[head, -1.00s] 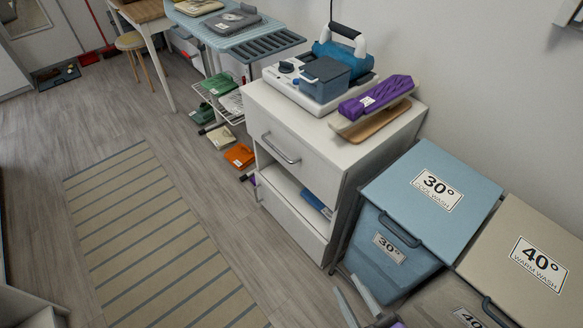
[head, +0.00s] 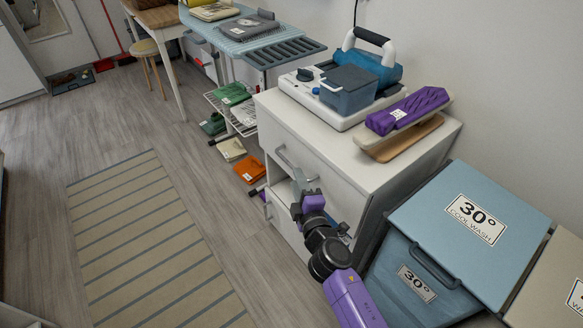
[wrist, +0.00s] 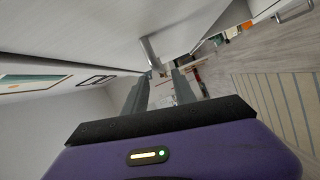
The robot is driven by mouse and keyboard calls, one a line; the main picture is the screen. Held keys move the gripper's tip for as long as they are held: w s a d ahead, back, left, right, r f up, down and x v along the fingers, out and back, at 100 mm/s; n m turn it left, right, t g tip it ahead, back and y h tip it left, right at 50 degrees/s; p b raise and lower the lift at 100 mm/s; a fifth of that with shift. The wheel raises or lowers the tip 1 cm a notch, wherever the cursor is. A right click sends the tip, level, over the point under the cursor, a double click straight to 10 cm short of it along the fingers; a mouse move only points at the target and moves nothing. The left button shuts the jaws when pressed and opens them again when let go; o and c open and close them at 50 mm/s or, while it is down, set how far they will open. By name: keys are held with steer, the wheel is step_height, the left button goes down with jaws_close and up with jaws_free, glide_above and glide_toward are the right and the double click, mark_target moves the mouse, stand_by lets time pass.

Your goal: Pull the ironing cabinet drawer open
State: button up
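The white ironing cabinet (head: 350,165) stands against the wall, with its top drawer flush in the front. The drawer's grey bar handle (head: 284,160) is partly hidden behind my gripper (head: 298,182) in the head view. In the wrist view the handle (wrist: 150,52) is just ahead of the fingertips. My gripper (wrist: 166,76) is open, with a gap between its two grey fingers. I cannot tell whether either finger touches the handle.
A blue laundry bin (head: 450,215) stands close to the right of the cabinet. A steam iron station (head: 345,95) and a purple item (head: 408,108) sit on the cabinet top. The striped rug (head: 150,240) and floor at left are clear.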

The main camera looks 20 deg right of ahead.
mark_target(292, 165)
steer(key=shift+w+d+f+b, duration=0.15)
steer(key=shift+w+b, duration=0.25)
steer(key=shift+w, duration=1.4)
steer(key=shift+w+d+f+b, duration=0.15)
steer(key=shift+w+b, duration=0.2)
steer(key=shift+w, duration=1.4)
steer(key=shift+c, duration=0.3)
jaws_close()
